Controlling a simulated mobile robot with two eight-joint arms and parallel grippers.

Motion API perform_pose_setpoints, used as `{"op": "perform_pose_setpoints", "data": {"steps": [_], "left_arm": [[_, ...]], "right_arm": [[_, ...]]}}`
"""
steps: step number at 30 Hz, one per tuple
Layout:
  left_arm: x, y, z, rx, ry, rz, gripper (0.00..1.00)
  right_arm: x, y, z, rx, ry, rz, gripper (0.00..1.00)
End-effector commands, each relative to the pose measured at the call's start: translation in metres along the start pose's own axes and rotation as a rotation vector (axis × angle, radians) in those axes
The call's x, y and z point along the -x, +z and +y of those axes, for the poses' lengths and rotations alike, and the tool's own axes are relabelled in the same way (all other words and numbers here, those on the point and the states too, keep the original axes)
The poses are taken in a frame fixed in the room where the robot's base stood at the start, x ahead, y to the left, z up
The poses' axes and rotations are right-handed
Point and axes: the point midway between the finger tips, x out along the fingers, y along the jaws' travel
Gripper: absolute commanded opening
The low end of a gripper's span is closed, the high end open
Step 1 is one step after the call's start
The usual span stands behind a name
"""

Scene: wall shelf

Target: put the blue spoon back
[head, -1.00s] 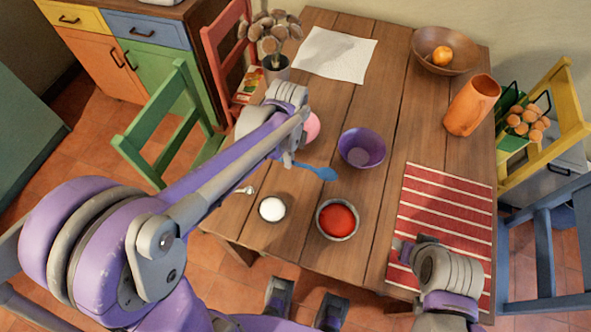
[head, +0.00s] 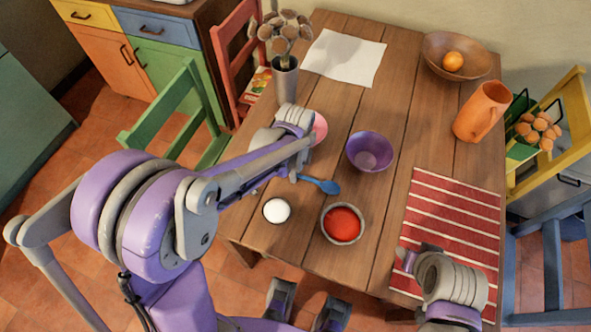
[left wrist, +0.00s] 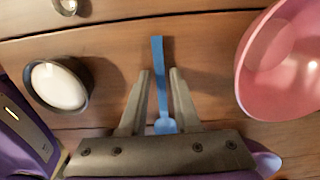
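The blue spoon (head: 322,185) lies on the wooden table between the purple bowl (head: 370,151) and the red-filled bowl (head: 343,223). Its wide end points right in the head view. My left gripper (left wrist: 161,72) is open, with one finger on each side of the spoon's blue handle (left wrist: 158,62) in the left wrist view. Gaps show between handle and fingers. In the head view my left arm hides the fingers and part of the handle. My right gripper (head: 408,257) is over the striped mat; its finger opening is not clear.
A pink bowl (left wrist: 285,65) stands close beside the left gripper, and a small bowl of white stuff (left wrist: 58,85) on its other side. A metal vase (head: 285,82), white paper (head: 344,57), a wooden bowl (head: 435,62) and an orange jug (head: 481,112) stand farther back.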

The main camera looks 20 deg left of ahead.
Motion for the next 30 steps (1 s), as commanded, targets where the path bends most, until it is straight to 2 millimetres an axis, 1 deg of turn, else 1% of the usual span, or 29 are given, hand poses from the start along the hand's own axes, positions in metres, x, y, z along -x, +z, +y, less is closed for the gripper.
{"op": "perform_pose_setpoints", "data": {"steps": [1,2,10,14,17,24,27,30], "left_arm": [[0.0,0.0,0.0,0.0,0.0,0.0,0.41],[0.0,0.0,0.0,0.0,0.0,0.0,0.46],[0.001,0.0,0.0,0.0,0.0,0.0,0.46],[0.009,0.0,0.0,0.0,0.0,0.0,0.46],[0.024,0.0,0.0,0.0,0.0,0.0,0.46],[0.077,0.0,0.0,0.0,0.0,0.0,0.46],[0.096,0.0,0.0,0.0,0.0,0.0,0.46],[0.11,0.0,0.0,0.0,0.0,0.0,0.46]], "right_arm": [[0.0,0.0,0.0,0.0,0.0,0.0,0.5],[0.0,0.0,0.0,0.0,0.0,0.0,0.5],[0.001,-0.001,0.0,0.0,0.0,0.0,0.5],[0.004,-0.003,0.0,0.0,0.0,0.002,0.5],[0.006,-0.004,0.0,0.0,0.0,0.002,0.5],[0.012,-0.008,0.0,0.0,0.0,0.005,0.5],[0.013,-0.01,0.0,0.0,0.0,0.006,0.5],[0.015,-0.011,0.0,0.0,0.0,0.007,0.5]]}}
